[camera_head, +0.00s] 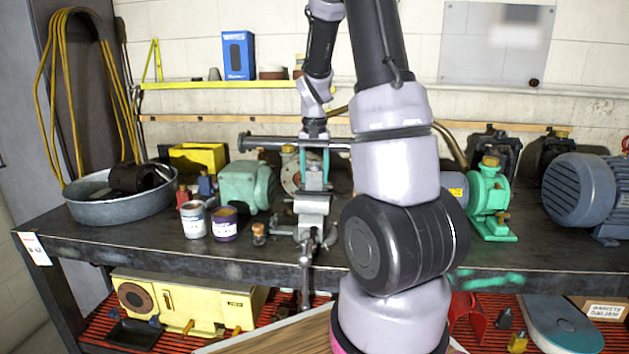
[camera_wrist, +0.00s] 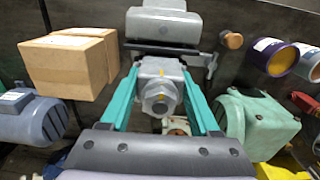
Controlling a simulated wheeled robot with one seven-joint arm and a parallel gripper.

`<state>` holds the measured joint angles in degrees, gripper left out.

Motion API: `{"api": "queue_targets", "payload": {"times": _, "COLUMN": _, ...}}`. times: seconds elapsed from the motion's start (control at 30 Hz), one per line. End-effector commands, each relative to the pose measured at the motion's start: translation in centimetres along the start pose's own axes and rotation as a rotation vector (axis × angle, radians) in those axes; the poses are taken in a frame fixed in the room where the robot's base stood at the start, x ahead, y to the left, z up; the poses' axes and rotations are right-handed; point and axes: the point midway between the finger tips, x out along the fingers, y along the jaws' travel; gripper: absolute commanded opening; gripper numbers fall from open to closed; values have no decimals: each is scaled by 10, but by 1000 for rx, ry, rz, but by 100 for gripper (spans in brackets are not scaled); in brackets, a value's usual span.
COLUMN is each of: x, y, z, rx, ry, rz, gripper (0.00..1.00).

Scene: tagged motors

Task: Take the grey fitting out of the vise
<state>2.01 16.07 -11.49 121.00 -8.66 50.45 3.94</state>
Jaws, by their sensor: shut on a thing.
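The grey fitting (camera_wrist: 161,88), with a hex nut end and yellow marks, sits between the two teal fingers of my gripper (camera_wrist: 160,72) in the wrist view. The fingers are shut on its sides. In the head view my gripper (camera_head: 315,180) points down over the bench, with the fitting (camera_head: 314,176) between its fingers. The grey vise (camera_head: 312,207) stands directly below at the bench's front edge, its handle hanging down. The vise (camera_wrist: 164,27) also shows at the top of the wrist view. I cannot tell whether the fitting's lower end still touches the vise jaws.
A green motor (camera_head: 246,184), paint cans (camera_head: 193,219) and a corked jar (camera_head: 259,232) stand left of the vise. A green pump (camera_head: 490,200) and a blue-grey motor (camera_head: 578,195) stand to the right. A cardboard box (camera_wrist: 68,62) is beside the fitting in the wrist view.

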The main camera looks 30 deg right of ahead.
Motion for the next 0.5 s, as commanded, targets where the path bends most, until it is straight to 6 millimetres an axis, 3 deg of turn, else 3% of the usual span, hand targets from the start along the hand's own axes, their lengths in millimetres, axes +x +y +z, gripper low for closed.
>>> {"api": "queue_targets", "payload": {"times": 0.5, "x": -39, "y": 0, "z": -1, "rx": -1, "ry": 3, "rz": -2, "gripper": 0}}
